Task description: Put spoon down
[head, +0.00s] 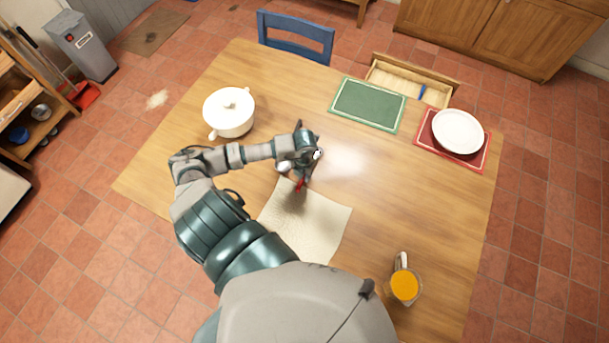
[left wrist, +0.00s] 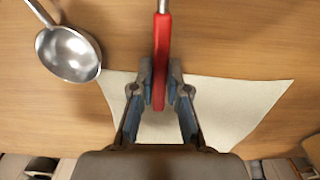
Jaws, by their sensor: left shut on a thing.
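My left gripper (head: 303,164) is over the middle of the table, above the far edge of a cream cloth. In the left wrist view its fingers (left wrist: 160,92) are shut on the red handle (left wrist: 161,55) of a metal-shafted utensil. The utensil's far end is out of that view, so I cannot tell its head shape. The red handle also shows in the head view (head: 300,185). A shiny round metal bowl with a handle (left wrist: 69,54), like a ladle, shows at the left of the wrist view, apart from the fingers. My right gripper is not in view.
The wooden table (head: 410,190) holds a white lidded pot (head: 229,113), the cream cloth (head: 318,222), a green mat (head: 367,104), a white plate (head: 458,131) on a red mat, and an orange-filled jug (head: 404,286). An open drawer (head: 400,75) is at the far edge. The table's right-centre is clear.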

